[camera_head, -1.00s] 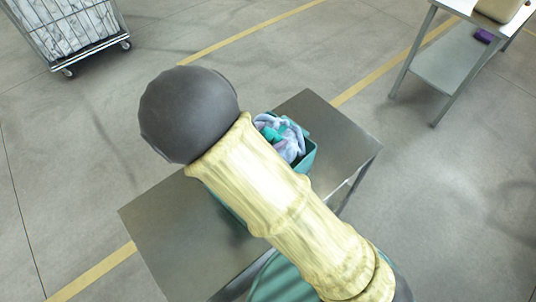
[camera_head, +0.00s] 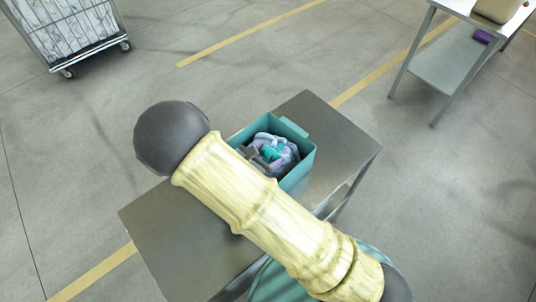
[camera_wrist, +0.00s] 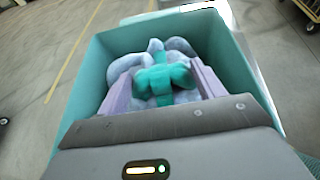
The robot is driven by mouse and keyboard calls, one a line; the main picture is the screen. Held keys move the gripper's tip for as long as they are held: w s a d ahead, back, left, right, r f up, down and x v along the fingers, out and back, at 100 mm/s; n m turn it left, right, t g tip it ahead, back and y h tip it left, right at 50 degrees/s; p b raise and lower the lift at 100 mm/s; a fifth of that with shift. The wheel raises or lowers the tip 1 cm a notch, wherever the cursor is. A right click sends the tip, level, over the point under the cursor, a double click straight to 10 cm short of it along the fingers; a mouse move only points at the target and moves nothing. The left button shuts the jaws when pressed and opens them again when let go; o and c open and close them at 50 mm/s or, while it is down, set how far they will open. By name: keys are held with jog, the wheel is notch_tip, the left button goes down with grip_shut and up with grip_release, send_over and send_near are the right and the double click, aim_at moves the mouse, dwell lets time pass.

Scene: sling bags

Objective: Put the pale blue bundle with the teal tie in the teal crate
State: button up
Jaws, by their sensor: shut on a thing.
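The pale blue bundle (camera_head: 287,149) with its teal tie (camera_head: 271,153) is inside the teal crate (camera_head: 306,164), within its walls. In the wrist view the bundle (camera_wrist: 192,95) lies below the rim of the crate (camera_wrist: 88,85), with the teal tie (camera_wrist: 165,79) on top. My gripper (camera_wrist: 160,83) is shut on the bundle at the tie, with one purple-grey finger on each side. In the head view my gripper (camera_head: 259,157) shows in the crate, partly hidden by my arm. Whether the bundle touches the crate floor cannot be told.
The crate stands on a grey metal table (camera_head: 335,140); the table's left part is bare. A second metal table (camera_head: 445,66) with a tan thing on top stands at the upper right. A wheeled cage cart (camera_head: 72,30) stands at the upper left.

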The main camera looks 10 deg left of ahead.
jog(key=shift+w+d+f, duration=0.1)
jog(key=shift+d+f, duration=0.05)
jog(key=shift+f, duration=0.15)
jog(key=shift+f, duration=0.1)
jog(key=o, duration=1.9)
jog(key=b+v, duration=0.2)
jog(key=v, duration=1)
